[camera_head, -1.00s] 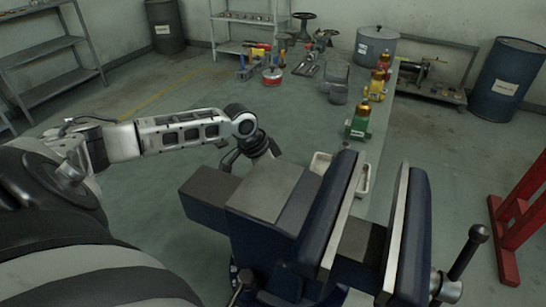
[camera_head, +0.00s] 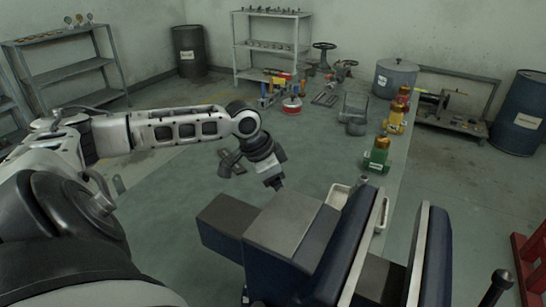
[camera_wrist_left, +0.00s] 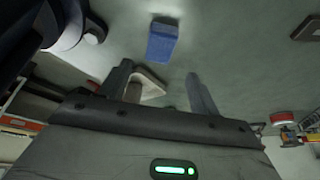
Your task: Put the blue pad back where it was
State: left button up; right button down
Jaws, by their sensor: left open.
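The blue pad (camera_wrist_left: 162,40) shows in the left wrist view as a small blue block on the grey-green surface, beyond my fingertips and apart from them. I cannot make it out in the head view. My left gripper (camera_wrist_left: 158,72) is open, with its two fingers spread and nothing held between them. In the head view my left gripper (camera_head: 273,182) is just behind the blue bench vise (camera_head: 285,225), pointing down. My right gripper is in neither view.
The large vise jaws (camera_head: 345,240) fill the lower right. A grey pot (camera_head: 394,80) and tools are at the back. The left middle surface is clear.

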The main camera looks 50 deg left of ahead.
pick_arm(q)
jog(key=shift+v, duration=1.9)
